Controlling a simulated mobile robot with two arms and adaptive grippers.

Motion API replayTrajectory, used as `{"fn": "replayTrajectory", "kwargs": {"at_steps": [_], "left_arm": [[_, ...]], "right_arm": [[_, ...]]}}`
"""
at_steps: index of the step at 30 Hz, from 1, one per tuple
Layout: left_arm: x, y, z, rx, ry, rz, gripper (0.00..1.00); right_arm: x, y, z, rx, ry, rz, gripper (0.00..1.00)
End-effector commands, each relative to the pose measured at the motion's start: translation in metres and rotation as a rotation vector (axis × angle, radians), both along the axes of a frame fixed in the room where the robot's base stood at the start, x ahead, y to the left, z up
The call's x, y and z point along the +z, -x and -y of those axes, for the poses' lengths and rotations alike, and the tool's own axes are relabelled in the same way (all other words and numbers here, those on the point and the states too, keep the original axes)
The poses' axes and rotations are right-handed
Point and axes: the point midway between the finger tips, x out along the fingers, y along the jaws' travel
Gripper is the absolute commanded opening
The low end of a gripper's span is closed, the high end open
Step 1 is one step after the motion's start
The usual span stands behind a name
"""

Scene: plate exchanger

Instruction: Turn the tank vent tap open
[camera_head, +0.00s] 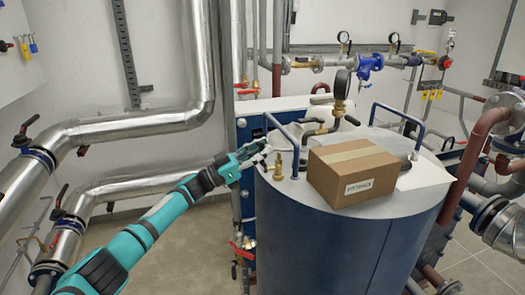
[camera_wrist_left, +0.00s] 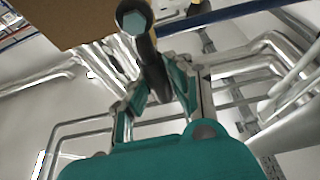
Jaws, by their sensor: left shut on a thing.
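A blue-grey tank (camera_head: 325,245) stands right of centre in the head view. A small brass fitting (camera_head: 278,166) stands upright near the left edge of its top and appears to be the vent tap. My left gripper (camera_head: 264,152) reaches in from the left just above this fitting. In the left wrist view, my left gripper (camera_wrist_left: 158,92) is shut on a dark lever (camera_wrist_left: 152,62) with a round end and a hexagonal nut. The lever looks like the tap's handle; the fingers partly hide it. How far it is turned cannot be told. My right gripper is not in view.
A cardboard box (camera_head: 340,180) sits on the tank top, right of the fitting; it also shows in the wrist view (camera_wrist_left: 75,18). A blue bar handle (camera_head: 295,148) rises close behind my gripper. A gauge with a brass valve (camera_head: 340,88) stands behind. Silver pipes (camera_head: 130,125) run at left.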

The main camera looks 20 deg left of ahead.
Motion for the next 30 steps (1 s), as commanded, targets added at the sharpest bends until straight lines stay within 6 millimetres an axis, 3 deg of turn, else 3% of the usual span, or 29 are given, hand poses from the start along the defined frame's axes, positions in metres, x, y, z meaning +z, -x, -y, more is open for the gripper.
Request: {"fn": "replayTrajectory", "kwargs": {"at_steps": [4,5,10,20,30], "left_arm": [[0.004,-0.001,-0.003,0.008,0.002,0.005,0.00],[0.004,-0.001,-0.003,0.008,0.002,0.005,0.20],[0.002,-0.001,-0.002,0.005,0.001,0.003,0.42],[-0.001,0.002,-0.004,0.003,-0.001,0.002,0.43],[-0.025,0.033,-0.051,0.005,-0.002,-0.001,0.43]], "right_arm": [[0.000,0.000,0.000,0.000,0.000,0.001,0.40],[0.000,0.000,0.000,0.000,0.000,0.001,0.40],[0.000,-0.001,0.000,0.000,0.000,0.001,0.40],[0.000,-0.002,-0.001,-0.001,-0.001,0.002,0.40],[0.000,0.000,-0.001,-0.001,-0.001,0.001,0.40]]}}
